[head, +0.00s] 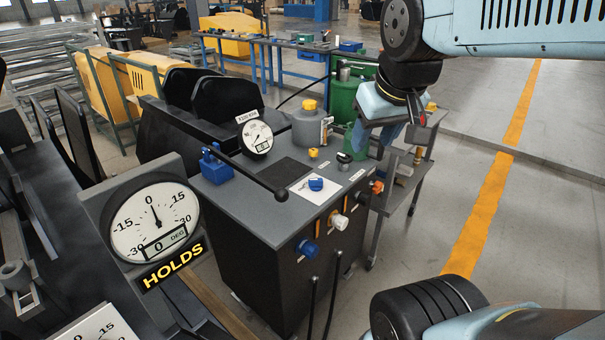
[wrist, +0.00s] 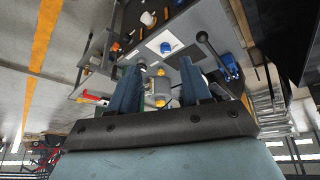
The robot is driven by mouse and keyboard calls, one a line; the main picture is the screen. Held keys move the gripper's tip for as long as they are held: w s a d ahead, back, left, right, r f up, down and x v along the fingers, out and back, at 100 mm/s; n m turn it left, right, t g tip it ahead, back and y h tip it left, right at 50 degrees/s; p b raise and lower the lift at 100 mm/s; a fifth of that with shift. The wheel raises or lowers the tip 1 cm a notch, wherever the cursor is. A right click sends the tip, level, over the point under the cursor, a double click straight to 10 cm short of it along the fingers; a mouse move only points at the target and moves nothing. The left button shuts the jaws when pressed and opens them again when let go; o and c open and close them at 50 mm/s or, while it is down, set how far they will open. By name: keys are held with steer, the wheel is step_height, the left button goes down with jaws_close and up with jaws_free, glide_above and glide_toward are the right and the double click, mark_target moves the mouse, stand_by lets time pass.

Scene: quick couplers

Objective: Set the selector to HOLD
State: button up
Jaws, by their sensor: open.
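The likely selector is a blue knob (head: 316,183) on a white plate (head: 302,192) on top of the dark console; the plate's markings are too small to read. The knob also shows in the wrist view (wrist: 166,47), near the top, beyond the fingers. My gripper (head: 378,142) hangs above the console's back right, behind and to the right of the knob, apart from it. In the wrist view my gripper's two blue fingers (wrist: 159,72) stand wide apart with nothing held between them.
A long black lever (head: 250,174) with a blue base crosses the console top left of the knob. A grey canister with a yellow cap (head: 307,127) and a small gauge (head: 257,137) stand behind. A large dial (head: 154,222) labelled HOLDS reads 0.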

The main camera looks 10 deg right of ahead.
steer(key=w+n+g+h, duration=0.2)
steer(key=w+n, duration=0.2)
steer(key=w, duration=0.7)
steer(key=n+g+h, duration=0.2)
steer(key=n+g, duration=0.2)
steer(key=n, duration=0.7)
glide_above(310, 180)
steer(key=w+a, duration=0.1)
steer(key=a, duration=0.4)
step_height(310, 180, down, 21)
steer(key=x, duration=1.3)
steer(key=shift+d+f, duration=0.1)
steer(key=shift+f, duration=0.05)
jaws_close()
